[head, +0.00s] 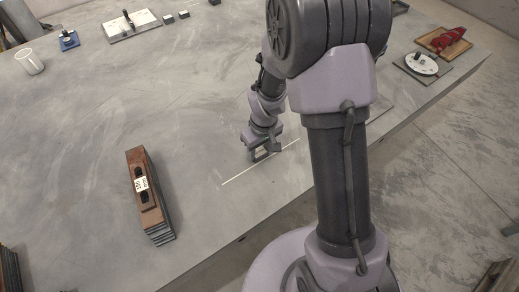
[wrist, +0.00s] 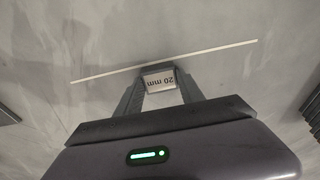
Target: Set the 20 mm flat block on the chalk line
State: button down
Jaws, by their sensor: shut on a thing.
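The block labelled 20 mm (wrist: 161,82) shows in the wrist view between the two fingers of my gripper (wrist: 160,90), with its label upside down. My gripper (head: 259,153) is shut on the block, low over the grey table in the head view. The chalk line (head: 240,174) is a thin pale stroke on the table. In the wrist view the chalk line (wrist: 215,51) runs slantwise just beyond the block and fingertips. The block's far edge appears at or very near the line. I cannot tell whether the block touches the table.
A stack of plates with a brown top piece (head: 150,195) stands left of the line. A white mug (head: 29,62), a blue item (head: 69,41) and a white board (head: 132,26) are at the back left. A round white dial (head: 421,64) and a wooden tray (head: 434,43) are at the right. The table around the line is clear.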

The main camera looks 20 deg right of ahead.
jog(key=c, duration=0.7)
grip_release()
jog(key=shift+f, duration=0.1)
notch_tip(320, 180, up, 13)
jog(key=s+p, duration=0.2)
jog(key=p, duration=0.3)
notch_tip(320, 180, up, 9)
jog(key=m+t, duration=0.1)
jog(key=m, duration=0.1)
send_over(262, 156)
jog(key=s+a, duration=0.1)
jog(key=s, duration=0.2)
jog(key=s+a+r+m+t, duration=0.1)
jog(key=s+r+m, duration=0.1)
jog(key=s+r, duration=0.1)
jog(key=s+a+r+m+t+y, duration=0.1)
jog(key=s+r+m, duration=0.1)
jog(key=s+r, duration=0.2)
jog(key=s+a+r+m+t, duration=0.1)
jog(key=s+r+m, duration=0.1)
jog(key=s, duration=0.5)
jog(key=shift+s+a+r+y, duration=0.1)
jog(key=shift+r+y, duration=0.05)
jog(key=shift+r, duration=0.3)
jog(key=shift+s+r+y, duration=0.1)
jog(key=shift+r+y, duration=0.05)
jog(key=shift+r, duration=0.25)
